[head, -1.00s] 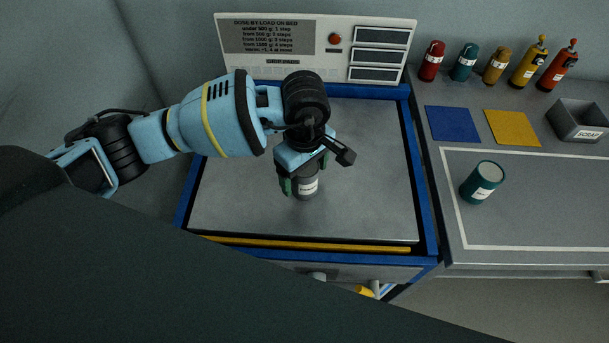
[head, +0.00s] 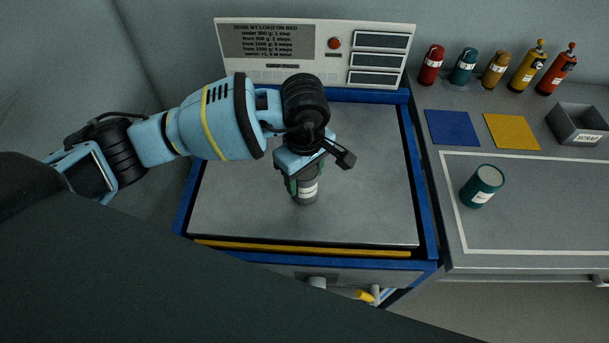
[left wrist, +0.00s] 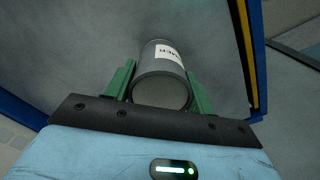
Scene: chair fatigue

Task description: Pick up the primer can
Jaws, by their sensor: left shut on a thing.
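The primer can is a dark grey cylinder with a white label, and in the head view the can (head: 307,192) stands upright at the grey bed (head: 370,190) of the blue-framed machine. My left gripper (head: 298,182) comes down over it from above, with green fingers on both sides of it. In the left wrist view the can (left wrist: 162,75) sits between the two green fingers of the left gripper (left wrist: 160,88), which is shut on it. The label is partly readable there. I cannot tell whether the can's base touches the bed. My right gripper is not in view.
A teal can (head: 482,186) stands on the right bench inside a white outline. Behind it are a blue pad (head: 452,128), a yellow pad (head: 511,131), a scrap bin (head: 580,125) and several coloured bottles. A panel (head: 315,52) stands behind the bed. The bed around the can is clear.

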